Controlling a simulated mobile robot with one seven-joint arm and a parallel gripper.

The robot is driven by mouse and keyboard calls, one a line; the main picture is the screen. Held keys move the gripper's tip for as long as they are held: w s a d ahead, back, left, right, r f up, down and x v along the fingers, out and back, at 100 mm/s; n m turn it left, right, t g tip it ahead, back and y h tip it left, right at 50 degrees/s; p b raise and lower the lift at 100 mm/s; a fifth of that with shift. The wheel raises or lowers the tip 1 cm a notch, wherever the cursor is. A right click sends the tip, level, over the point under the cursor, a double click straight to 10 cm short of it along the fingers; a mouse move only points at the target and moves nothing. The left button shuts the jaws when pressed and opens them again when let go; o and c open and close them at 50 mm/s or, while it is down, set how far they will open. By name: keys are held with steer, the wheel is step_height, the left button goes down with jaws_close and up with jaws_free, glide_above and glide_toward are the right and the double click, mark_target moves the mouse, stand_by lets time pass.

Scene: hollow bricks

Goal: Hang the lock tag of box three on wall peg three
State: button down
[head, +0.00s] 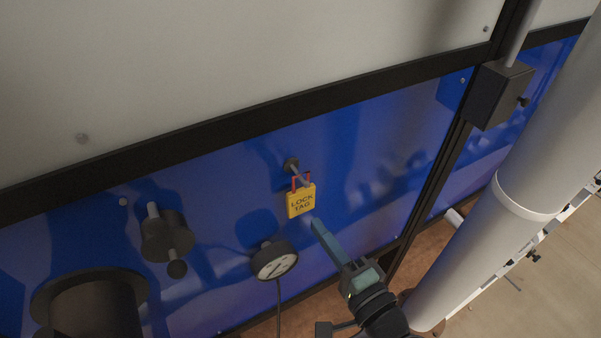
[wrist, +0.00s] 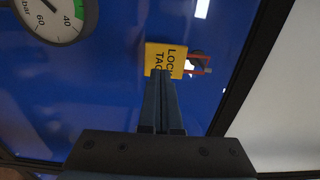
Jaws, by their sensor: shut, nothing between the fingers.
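A yellow lock tag (head: 301,200) with a red shackle (head: 301,179) hangs from a wall peg (head: 292,165) on the blue panel in the head view. The shackle is around the peg. No number shows on the peg or the tag. My gripper (head: 316,224) is shut and empty, with its fingertips just below the tag. In the wrist view, the closed fingers (wrist: 162,76) cover part of the lock tag (wrist: 165,56), and the red shackle (wrist: 199,64) shows to its right. I cannot tell whether the fingertips touch the tag.
A round pressure gauge (head: 275,262) is left of my gripper; it also shows in the wrist view (wrist: 56,14). A dark valve fitting (head: 165,236) and a wide dark pipe end (head: 92,303) stick out further left. A thick white pipe (head: 520,185) stands at the right.

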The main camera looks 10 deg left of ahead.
steer(key=shift+v, duration=2.2)
steer(key=w+a+r+n+t+h, duration=0.15)
steer(key=w+r+n, duration=0.25)
steer(key=r, duration=0.9)
steer(key=w+a+r+n+t+h, duration=0.1)
steer(key=w+r+n+t+h, duration=0.3)
steer(key=r, duration=0.9)
steer(key=s+r+n+t+h, duration=0.1)
steer(key=s+r+t, duration=0.1)
steer(key=s+r, duration=0.2)
steer(key=s+r+n+t+h+b, duration=0.1)
steer(key=s+r+t+h, duration=0.1)
steer(key=r, duration=0.9)
steer(key=s+r+t+h, duration=0.2)
steer(key=s+r+t, duration=0.1)
steer(key=s+r, duration=0.3)
step_height(320, 180, up, 2)
steer(key=shift+s+d+r+n, duration=0.1)
steer(key=shift+s+d+n, duration=0.15)
steer(key=shift+n, duration=0.15)
